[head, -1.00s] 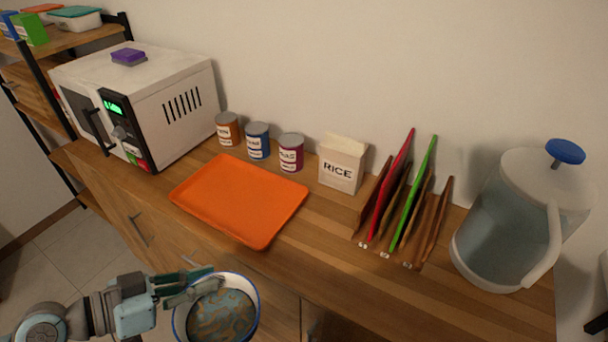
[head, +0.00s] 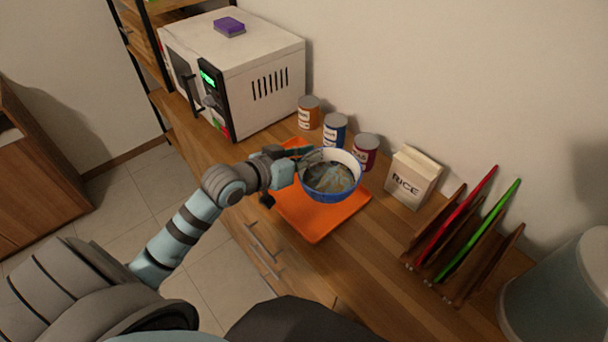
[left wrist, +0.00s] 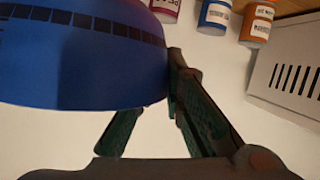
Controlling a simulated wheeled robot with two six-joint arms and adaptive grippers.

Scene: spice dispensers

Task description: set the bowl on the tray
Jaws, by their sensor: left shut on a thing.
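The bowl (head: 331,183) is blue outside and white inside, with a patterned bottom. My left gripper (head: 302,160) is shut on its left rim. The bowl is over the orange tray (head: 318,222) and hides part of it; the head view does not clearly tell how high it is above the tray. In the left wrist view the bowl's blue side (left wrist: 85,60) with a dark band fills the upper left, against the gripper's fingers (left wrist: 165,90). My right gripper is not in view.
Three cans, orange (head: 308,112), blue (head: 334,130) and dark red (head: 366,150), stand behind the tray. A rice box (head: 413,178), a rack with red and green boards (head: 465,235) and a large jug (head: 565,295) are to the right. A microwave (head: 235,80) is at the left.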

